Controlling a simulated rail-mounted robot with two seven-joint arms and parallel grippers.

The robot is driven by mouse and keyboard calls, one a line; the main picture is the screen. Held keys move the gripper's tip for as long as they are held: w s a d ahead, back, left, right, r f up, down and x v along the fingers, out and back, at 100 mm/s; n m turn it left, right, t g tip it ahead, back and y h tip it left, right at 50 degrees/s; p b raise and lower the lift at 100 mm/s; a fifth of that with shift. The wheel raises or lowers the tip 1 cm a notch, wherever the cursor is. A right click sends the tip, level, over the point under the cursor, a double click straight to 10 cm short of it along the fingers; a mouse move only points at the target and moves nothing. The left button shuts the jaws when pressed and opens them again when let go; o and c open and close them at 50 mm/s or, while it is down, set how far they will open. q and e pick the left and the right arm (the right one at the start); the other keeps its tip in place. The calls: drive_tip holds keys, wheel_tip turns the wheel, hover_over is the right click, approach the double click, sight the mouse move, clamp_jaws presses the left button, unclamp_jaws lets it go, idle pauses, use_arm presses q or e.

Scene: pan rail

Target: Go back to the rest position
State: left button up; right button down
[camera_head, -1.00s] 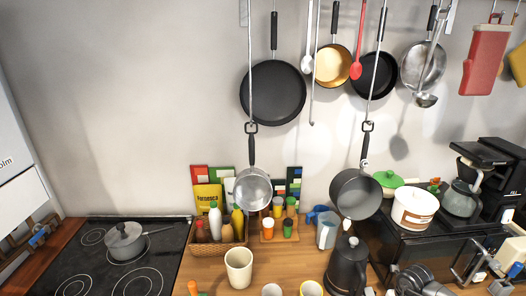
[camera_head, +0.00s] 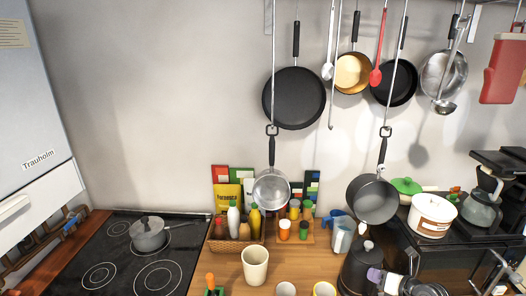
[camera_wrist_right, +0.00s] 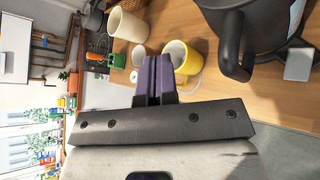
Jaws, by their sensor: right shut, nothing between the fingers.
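My right gripper (camera_head: 374,275) shows at the bottom right of the head view, with purple fingertips in front of the black kettle (camera_head: 354,276). In the right wrist view its purple fingers (camera_wrist_right: 154,76) are together with nothing between them. They appear beside a yellow mug (camera_wrist_right: 187,66); whether they touch it I cannot tell. The kettle (camera_wrist_right: 222,22) is at the upper right of that view. My left gripper is in neither view.
A cream cup (camera_head: 255,265) stands on the wooden counter (camera_head: 229,277). A grey pot (camera_head: 148,238) sits on the black hob at left. Pans (camera_head: 294,98) hang above the counter. A coffee maker (camera_head: 486,205) stands at right. The wall area at upper left is bare.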

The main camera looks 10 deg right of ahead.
wheel_tip(320, 180, up, 18)
drive_tip(key=s+a+m+t+h, duration=0.15)
drive_tip(key=m+t+h, duration=0.55)
drive_tip(key=m+h, duration=0.85)
drive_tip(key=s+a+f+m+g+y+p, duration=0.1)
drive_tip(key=s+a+f+m+g+y, duration=0.45)
drive_tip(key=s+a+f, duration=0.35)
drive_tip(key=s+a+f+m+g+y+p, duration=0.2)
drive_tip(key=s+a+f+m+g+y, duration=0.2)
drive_tip(key=s+a+f+m+g, duration=0.45)
drive_tip(key=s+a+f+g+y, duration=0.1)
drive_tip(key=s+a+f, duration=0.1)
drive_tip(key=s, duration=0.8)
drive_tip(key=s+a+f+y+p, duration=0.1)
drive_tip(key=s+a+f, duration=0.2)
drive_tip(key=s, duration=0.6)
wheel_tip(320, 180, down, 2)
drive_tip(key=shift+s+a+m+g, duration=0.3)
drive_tip(key=shift+s+m+g, duration=0.05)
drive_tip(key=shift+m+g, duration=0.1)
